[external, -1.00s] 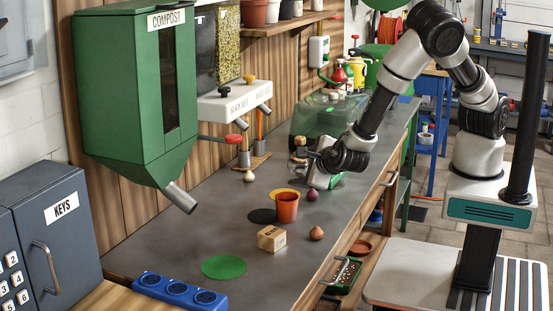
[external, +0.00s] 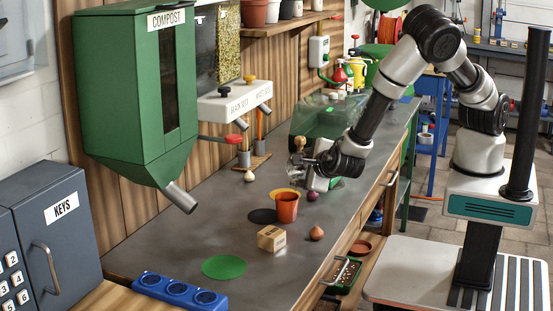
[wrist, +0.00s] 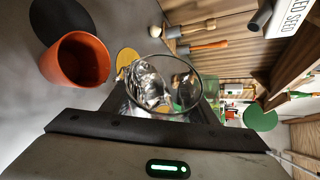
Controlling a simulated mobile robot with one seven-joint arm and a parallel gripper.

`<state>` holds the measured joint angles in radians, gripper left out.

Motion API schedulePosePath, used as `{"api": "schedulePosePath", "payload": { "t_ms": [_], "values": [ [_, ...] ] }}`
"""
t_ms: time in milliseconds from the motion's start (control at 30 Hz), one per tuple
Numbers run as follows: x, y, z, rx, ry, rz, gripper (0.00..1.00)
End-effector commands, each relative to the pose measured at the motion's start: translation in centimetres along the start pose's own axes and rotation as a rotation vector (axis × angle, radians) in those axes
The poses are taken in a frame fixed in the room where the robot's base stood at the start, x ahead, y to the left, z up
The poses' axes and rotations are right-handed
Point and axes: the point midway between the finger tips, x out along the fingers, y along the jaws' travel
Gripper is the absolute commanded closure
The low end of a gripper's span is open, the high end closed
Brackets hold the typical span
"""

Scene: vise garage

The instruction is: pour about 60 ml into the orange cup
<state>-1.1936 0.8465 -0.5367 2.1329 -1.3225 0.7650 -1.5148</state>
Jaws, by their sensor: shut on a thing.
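The orange cup (external: 287,208) stands upright on the grey workbench, beside a black round mat (external: 262,216) and a yellow round mat (external: 286,193). In the wrist view the orange cup (wrist: 72,62) is at upper left, its rim facing the camera. My gripper (external: 303,168) is above the bench, behind and slightly right of the cup, apart from it. It is shut on a clear glass vessel, whose round rim and shiny inside show in the wrist view (wrist: 165,84). The liquid level cannot be made out. No stream shows.
A wooden block (external: 271,239), a terracotta-coloured bulb (external: 316,233) and a purple bulb (external: 312,195) lie near the cup. A green round mat (external: 224,267) lies nearer the camera. The green compost bin (external: 135,95) and seed dispensers (external: 232,103) hang along the wall.

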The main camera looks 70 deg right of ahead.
Motion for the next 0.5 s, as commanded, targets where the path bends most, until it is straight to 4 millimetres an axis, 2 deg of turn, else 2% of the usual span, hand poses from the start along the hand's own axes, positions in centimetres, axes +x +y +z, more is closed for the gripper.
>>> {"api": "schedulePosePath", "payload": {
  "t_ms": [500],
  "values": [
    [-0.12, 0.25, 0.4, -0.017, 0.005, -0.009, 0.81]
  ]
}}
